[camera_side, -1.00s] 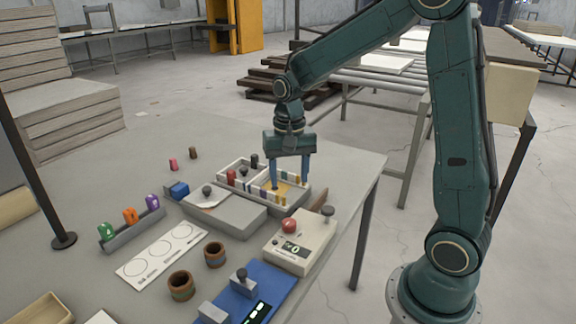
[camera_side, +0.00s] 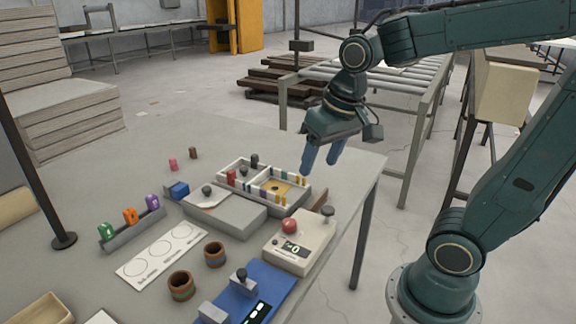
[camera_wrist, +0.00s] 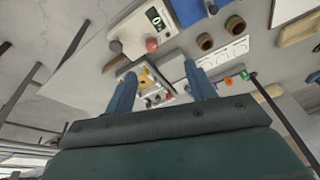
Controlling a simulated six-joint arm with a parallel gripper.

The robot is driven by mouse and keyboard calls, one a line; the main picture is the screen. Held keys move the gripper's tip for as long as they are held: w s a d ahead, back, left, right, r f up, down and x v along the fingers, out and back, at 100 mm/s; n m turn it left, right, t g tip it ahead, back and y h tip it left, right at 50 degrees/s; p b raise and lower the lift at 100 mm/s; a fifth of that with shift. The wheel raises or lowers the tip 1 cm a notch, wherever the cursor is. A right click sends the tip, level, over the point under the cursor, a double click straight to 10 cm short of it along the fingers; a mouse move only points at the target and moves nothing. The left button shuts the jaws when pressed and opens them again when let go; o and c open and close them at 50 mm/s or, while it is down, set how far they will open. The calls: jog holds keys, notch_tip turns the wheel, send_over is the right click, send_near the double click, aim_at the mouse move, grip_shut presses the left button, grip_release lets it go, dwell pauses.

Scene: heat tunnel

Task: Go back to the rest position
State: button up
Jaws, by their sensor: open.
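My gripper (camera_side: 322,162) is open and empty, tilted, in the air above the table's back right edge in the side view. Its two blue fingers stand apart, with nothing between them that I can see held. In the wrist view my gripper (camera_wrist: 160,85) also shows spread fingers, with the table beyond. The sorting tray (camera_side: 309,199) with small coloured pieces lies on the table, left of and below the fingertips. It also shows in the wrist view, partly behind the fingers.
On the table (camera_side: 130,190) stand a beige device with a red knob (camera_side: 300,240), a blue device (camera_side: 265,288), two brown cups (camera_side: 181,286), a white card with circles (camera_side: 160,255) and a rack with coloured tags (camera_side: 132,228). A roller conveyor (camera_side: 410,85) stands behind.

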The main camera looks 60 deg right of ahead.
jog(key=s+a+r+n+t, duration=0.1)
jog(key=s+a+n+t, duration=0.1)
jog(key=s, duration=0.6)
jog(key=shift+r+n, duration=0.2)
jog(key=shift+n, duration=0.7)
jog(key=shift+a, duration=0.1)
jog(key=shift+c, duration=0.2)
